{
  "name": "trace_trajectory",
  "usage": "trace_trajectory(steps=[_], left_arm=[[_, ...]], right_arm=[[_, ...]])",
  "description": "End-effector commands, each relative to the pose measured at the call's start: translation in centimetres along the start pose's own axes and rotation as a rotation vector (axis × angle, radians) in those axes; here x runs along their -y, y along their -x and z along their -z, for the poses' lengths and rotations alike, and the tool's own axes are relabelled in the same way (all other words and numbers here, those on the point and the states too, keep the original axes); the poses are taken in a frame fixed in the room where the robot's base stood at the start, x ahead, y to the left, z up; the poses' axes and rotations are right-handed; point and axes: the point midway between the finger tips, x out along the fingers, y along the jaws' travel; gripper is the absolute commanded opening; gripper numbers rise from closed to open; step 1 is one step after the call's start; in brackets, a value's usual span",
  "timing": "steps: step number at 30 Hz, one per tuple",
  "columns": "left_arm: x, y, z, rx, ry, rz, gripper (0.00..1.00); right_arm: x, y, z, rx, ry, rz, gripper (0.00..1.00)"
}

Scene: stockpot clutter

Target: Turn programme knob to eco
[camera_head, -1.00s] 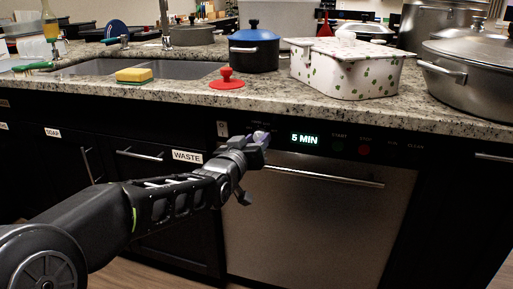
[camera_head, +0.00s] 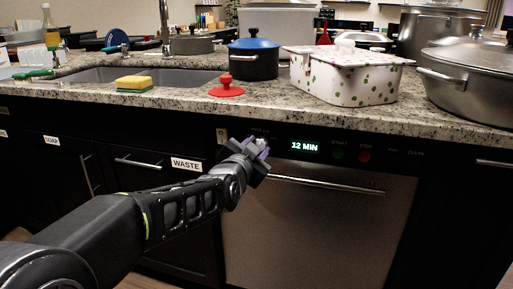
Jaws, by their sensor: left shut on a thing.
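The dishwasher (camera_head: 320,225) has a steel front below the counter, with a dark control strip along its top. Its lit display (camera_head: 305,147) reads 12 MIN. My left gripper (camera_head: 262,147) is at the left end of that strip, shut on the programme knob (camera_head: 264,142). The fingers hide most of the knob, and any marks around it cannot be read, so its setting is not visible. My right gripper is not in view.
The dishwasher handle (camera_head: 330,184) runs just below the gripper. Start (camera_head: 338,154) and stop (camera_head: 365,156) buttons sit right of the display. On the counter edge above are a red lid (camera_head: 227,91), a blue-lidded pot (camera_head: 253,62), a spotted box (camera_head: 345,78) and a sponge (camera_head: 134,83).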

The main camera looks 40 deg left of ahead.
Motion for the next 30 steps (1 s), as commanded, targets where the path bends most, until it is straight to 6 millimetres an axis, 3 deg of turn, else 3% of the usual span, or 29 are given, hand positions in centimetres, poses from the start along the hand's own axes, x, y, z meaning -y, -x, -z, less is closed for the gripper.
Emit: trace_trajectory(steps=[16,17,24,30], left_arm=[[-0.07,0.00,-0.05,0.003,-0.041,0.002,0.00],[-0.07,0.00,-0.05,0.003,-0.041,0.002,0.34],[-0.05,0.00,-0.03,0.003,-0.041,0.003,0.53],[-0.02,0.00,-0.01,0.002,-0.040,0.003,0.55]], right_arm=[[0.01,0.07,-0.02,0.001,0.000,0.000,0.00],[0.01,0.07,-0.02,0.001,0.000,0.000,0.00],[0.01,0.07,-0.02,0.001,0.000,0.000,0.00],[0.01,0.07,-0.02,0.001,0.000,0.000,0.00]])
